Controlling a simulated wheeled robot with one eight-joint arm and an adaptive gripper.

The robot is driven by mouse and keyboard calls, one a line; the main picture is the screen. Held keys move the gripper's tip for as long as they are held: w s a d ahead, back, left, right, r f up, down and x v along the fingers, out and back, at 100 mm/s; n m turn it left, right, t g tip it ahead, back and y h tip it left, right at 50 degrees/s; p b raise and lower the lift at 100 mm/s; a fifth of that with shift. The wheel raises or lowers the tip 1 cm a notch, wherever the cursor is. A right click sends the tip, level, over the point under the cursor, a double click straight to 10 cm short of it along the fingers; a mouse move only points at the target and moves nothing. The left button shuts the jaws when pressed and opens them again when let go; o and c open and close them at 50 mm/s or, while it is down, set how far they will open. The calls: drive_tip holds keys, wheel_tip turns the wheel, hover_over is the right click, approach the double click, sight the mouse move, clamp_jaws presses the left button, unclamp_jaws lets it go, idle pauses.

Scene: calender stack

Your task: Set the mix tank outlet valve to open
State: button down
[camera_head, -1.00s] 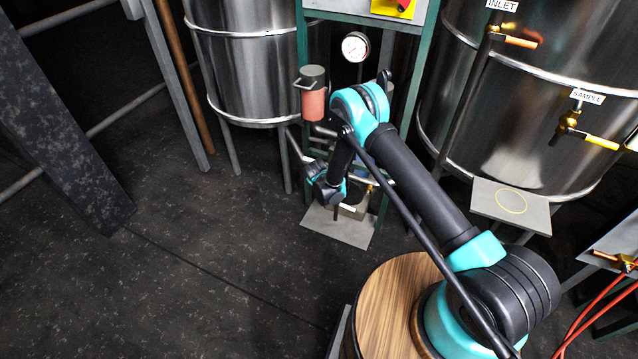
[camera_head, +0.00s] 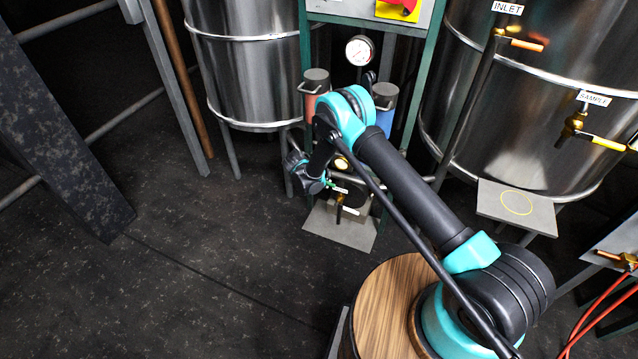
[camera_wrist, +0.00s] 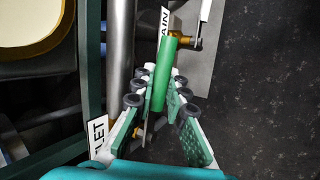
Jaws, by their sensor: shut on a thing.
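A green valve handle (camera_wrist: 161,80) lies between the fingers of my gripper (camera_wrist: 160,88) in the wrist view. The fingers are shut on it, one at each side. Brass fitting (camera_wrist: 186,42) shows at the handle's far end. A partly hidden label reading "LET" (camera_wrist: 98,136) is at the left, and one reading "AIN" (camera_wrist: 164,22) is at the top. I cannot tell for certain which label belongs to the handle. In the head view my gripper (camera_head: 328,185) is low at the green frame, beside small brass fittings (camera_head: 339,199); the grip is too small to make out there.
Steel tanks stand at left (camera_head: 245,70) and right (camera_head: 540,90). A red cylinder (camera_head: 310,105) and a blue cylinder (camera_head: 385,120) are on the green frame (camera_head: 305,45), with a gauge (camera_head: 359,50) above. A grey plate (camera_head: 340,230) lies below.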

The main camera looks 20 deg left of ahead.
drive_tip(key=shift+r+h, duration=0.2)
drive_tip(key=shift+h, duration=0.2)
drive_tip(key=c, duration=1.5)
unclamp_jaws()
drive_tip(key=shift+r, duration=0.15)
drive_tip(key=v, duration=0.8)
drive_tip(key=shift+a, duration=0.1)
